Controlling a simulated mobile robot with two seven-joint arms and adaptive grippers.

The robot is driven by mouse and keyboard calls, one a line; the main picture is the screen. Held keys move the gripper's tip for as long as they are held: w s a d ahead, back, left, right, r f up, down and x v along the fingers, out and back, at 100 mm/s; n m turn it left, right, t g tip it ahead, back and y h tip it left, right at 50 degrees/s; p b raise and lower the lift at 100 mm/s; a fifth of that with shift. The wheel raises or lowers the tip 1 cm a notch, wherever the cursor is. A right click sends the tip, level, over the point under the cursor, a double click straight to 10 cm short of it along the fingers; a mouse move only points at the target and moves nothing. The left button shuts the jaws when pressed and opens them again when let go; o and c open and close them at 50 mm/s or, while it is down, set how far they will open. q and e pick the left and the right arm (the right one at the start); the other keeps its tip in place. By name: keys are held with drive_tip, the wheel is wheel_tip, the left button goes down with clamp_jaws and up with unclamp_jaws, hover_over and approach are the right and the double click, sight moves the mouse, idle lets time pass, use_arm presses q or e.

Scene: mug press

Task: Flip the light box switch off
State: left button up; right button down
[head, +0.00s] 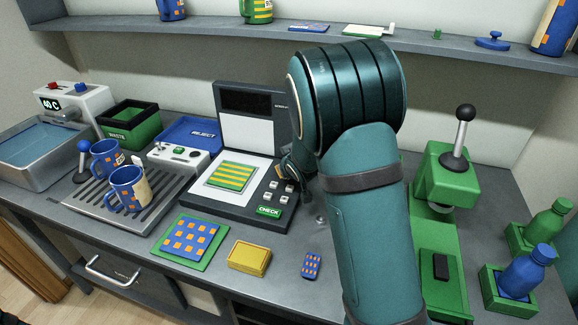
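The light box (222,208) is a dark console with a pale panel, an upright dark-and-white back panel, several small white buttons and a green CHECK key (268,211). A green-and-yellow striped sheet (231,176) lies on the pale panel. I cannot make out the light box switch; the console's right side is partly behind my arm. My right arm crosses the middle right of the head view. A small dark part of my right gripper (297,165) shows at the console's right edge; its fingers are mostly hidden, so opening and contact cannot be told. My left gripper is not in view.
Two blue mugs (126,189) stand on the slatted tray at left. A patterned blue sheet (191,238), yellow pad stack (249,256) and small blue item (312,265) lie in front. A green press (447,187) and bottles (530,268) stand at right.

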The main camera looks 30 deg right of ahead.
drive_tip(key=shift+s+f, duration=0.2)
drive_tip(key=shift+f, duration=0.05)
drive_tip(key=c, duration=0.9)
unclamp_jaws()
drive_tip(key=shift+w, duration=0.1)
drive_tip(key=shift+o, duration=0.2)
drive_tip(key=shift+r, duration=0.1)
drive_tip(key=shift+r, duration=0.1)
drive_tip(key=shift+a+r, duration=0.1)
drive_tip(key=shift+r, duration=0.1)
drive_tip(key=v, duration=1.1)
drive_tip(key=shift+s, duration=0.35)
